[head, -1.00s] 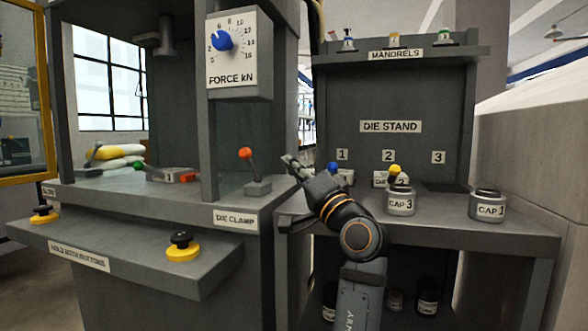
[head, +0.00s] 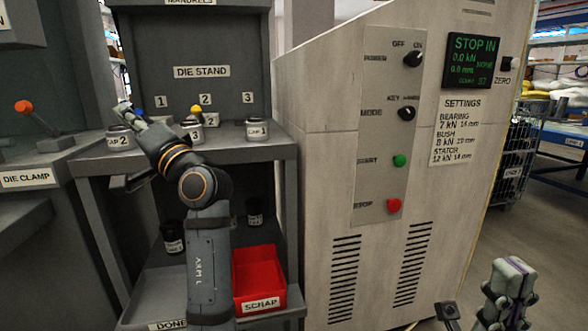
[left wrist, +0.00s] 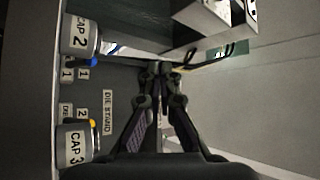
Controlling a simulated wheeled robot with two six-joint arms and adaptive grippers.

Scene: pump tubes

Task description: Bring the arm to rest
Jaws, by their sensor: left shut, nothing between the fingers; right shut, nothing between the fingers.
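My left gripper (head: 125,110) is shut and empty, raised in front of the die stand (head: 202,72), above and near the canister marked CAP 2 (head: 118,138). In the left wrist view the two fingers of my left gripper (left wrist: 162,72) come together with nothing between them. CAP 2 (left wrist: 82,36) and CAP 3 (left wrist: 74,146) stand to their left there, apart from the fingers. My right gripper (head: 510,280) shows at the lower right of the head view, shut and empty, in front of the floor.
CAP 3 (head: 193,132) and CAP 1 (head: 257,131) stand on the die stand shelf. A red scrap bin (head: 258,278) and dark canisters sit below. A pale control cabinet (head: 330,175) with knobs and buttons stands between the grippers. Open floor (head: 545,235) lies at right.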

